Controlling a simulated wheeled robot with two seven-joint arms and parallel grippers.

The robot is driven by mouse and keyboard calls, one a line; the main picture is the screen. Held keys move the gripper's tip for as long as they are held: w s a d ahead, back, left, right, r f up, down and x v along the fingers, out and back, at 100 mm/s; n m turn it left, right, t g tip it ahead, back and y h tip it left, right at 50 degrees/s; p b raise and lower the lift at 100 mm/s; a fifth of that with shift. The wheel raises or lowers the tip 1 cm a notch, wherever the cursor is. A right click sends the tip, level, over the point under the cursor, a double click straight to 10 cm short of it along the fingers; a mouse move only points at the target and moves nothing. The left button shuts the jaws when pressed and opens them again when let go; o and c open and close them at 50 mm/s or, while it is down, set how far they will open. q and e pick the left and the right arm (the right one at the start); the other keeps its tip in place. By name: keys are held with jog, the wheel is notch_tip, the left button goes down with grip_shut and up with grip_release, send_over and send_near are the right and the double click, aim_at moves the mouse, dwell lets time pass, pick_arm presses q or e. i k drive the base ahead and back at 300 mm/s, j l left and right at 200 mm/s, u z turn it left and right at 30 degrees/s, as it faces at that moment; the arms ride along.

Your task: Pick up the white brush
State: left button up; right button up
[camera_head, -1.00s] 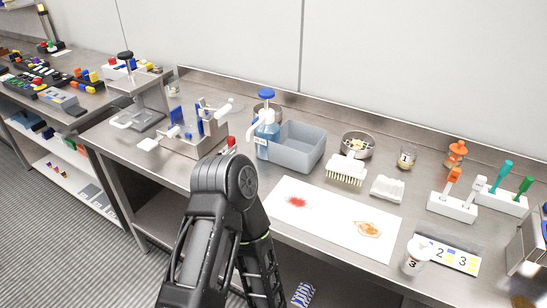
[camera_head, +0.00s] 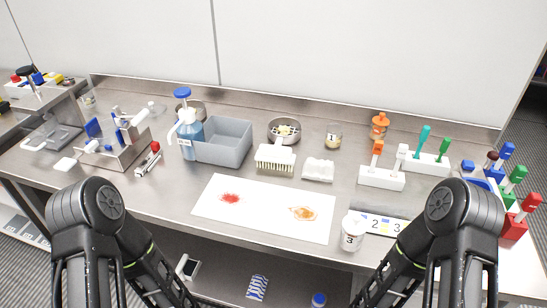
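The white brush (camera_head: 275,158) lies on the steel bench near the middle, its pale bristles facing the front and its white back on top. It sits just behind a white sheet (camera_head: 232,211) with a red stain and an orange stain. Both of my arms rise from the bottom edge, one at the left and one at the right. Their forearms slope down out of the picture, so neither gripper shows. Nothing touches the brush.
A metal bowl (camera_head: 284,131) is behind, a white ribbed block (camera_head: 318,170) at right. A white cup (camera_head: 353,232) stands near the front edge.

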aim_at(282, 156)
jog(key=k+u, duration=0.35)
jog(key=k+j+u, duration=0.15)
jog(key=k+u, duration=0.25)
jog(key=i, duration=0.05)
